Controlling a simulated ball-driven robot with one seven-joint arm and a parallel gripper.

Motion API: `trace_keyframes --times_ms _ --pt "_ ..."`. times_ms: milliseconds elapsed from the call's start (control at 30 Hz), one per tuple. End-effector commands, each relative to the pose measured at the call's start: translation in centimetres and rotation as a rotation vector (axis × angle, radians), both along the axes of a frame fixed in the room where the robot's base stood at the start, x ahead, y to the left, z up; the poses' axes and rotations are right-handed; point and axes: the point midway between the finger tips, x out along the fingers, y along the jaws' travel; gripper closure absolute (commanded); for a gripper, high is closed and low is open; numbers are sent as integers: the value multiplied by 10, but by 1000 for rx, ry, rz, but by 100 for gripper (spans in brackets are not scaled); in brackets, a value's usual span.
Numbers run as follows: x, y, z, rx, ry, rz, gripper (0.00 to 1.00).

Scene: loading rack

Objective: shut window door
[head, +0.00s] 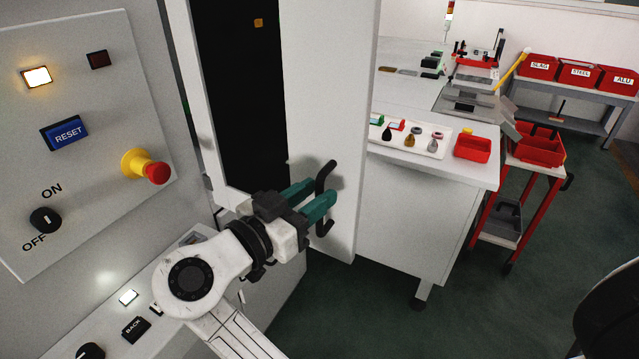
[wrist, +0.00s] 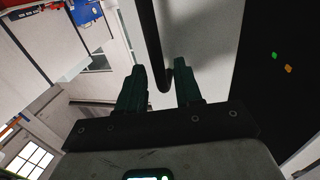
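The window door (head: 325,90) is a tall white panel, standing open beside a dark opening (head: 235,95) in the machine. Its black bar handle (head: 324,180) is on the door's face, near the lower part. My gripper (head: 322,192) has teal fingers and is at the handle. In the wrist view the fingers (wrist: 160,72) are apart, and the handle (wrist: 152,40) runs down to the gap between them. I see a small gap on both sides of the bar; contact cannot be told. The door's face also shows in the wrist view (wrist: 215,40).
A control panel (head: 85,130) with a reset button and a red stop knob (head: 157,172) is at the left. A white bench (head: 430,205) with a tray (head: 405,138) stands right of the door. A red trolley (head: 537,147) is farther right. Green floor (head: 370,300) is clear in front.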

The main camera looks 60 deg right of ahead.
Motion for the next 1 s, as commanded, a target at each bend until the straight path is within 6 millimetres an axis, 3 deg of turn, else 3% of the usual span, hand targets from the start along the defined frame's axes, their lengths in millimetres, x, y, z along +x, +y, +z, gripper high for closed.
trace_keyframes --times_ms 200,500,867,1000 --pt "-4 -17 0 0 1 -1 65" --pt "-4 -18 0 1 1 0 65" --pt "-3 -18 0 1 1 1 100" --pt "-3 -18 0 1 1 1 100"
